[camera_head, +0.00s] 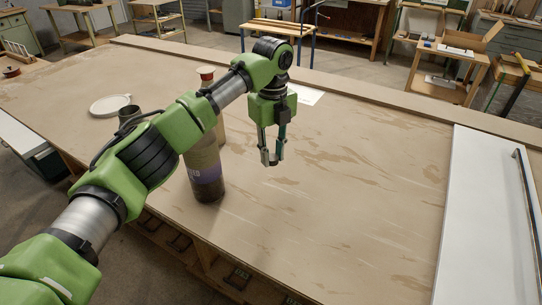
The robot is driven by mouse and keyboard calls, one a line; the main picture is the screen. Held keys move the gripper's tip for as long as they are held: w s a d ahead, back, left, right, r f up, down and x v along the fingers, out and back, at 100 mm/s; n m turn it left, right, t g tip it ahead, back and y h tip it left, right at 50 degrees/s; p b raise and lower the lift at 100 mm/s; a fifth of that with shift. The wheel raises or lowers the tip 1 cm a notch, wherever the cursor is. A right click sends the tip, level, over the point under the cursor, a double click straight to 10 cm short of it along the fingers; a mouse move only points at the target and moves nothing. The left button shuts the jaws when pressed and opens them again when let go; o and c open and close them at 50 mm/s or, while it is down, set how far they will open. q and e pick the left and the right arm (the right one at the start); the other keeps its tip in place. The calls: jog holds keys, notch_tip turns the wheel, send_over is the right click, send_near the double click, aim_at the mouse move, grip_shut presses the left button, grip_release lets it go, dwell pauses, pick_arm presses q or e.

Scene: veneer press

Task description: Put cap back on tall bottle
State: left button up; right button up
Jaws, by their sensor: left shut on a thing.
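My left gripper (271,158) points down above the middle of the board, to the right of a tall dark bottle. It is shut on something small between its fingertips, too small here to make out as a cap. The bottle (205,172), grey-brown with a purple band and a dark base, stands upright near the board's front edge. My left arm crosses in front of its upper part, so its mouth is hidden. Another tall thing with a red and white top (206,73) rises behind my arm, its middle hidden. My right gripper is out of view.
A dark cup (129,116) and a white round plate (110,105) are on the left of the board (340,195). A white sheet (306,94) lies behind my gripper. A white panel with a dark bar (485,220) is at the right. The board's middle is clear.

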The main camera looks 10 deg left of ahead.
pick_arm(q)
jog(key=shift+s, duration=0.1)
jog(key=n, duration=0.1)
jog(key=s+n, duration=0.1)
jog(key=shift+a+n, duration=0.3)
jog(key=shift+a, duration=0.05)
jog(key=s+a+f+n, duration=0.1)
jog(key=s+a+n, duration=0.3)
jog(key=s+n, duration=0.8)
jog(key=s+a+f+n, duration=0.2)
jog(key=s+a+n, duration=0.2)
jog(key=s+n, duration=0.8)
jog(key=shift+s+n, duration=0.4)
jog(key=shift+s, duration=0.6)
jog(key=shift+f, duration=0.1)
jog(key=shift+w+a, duration=0.1)
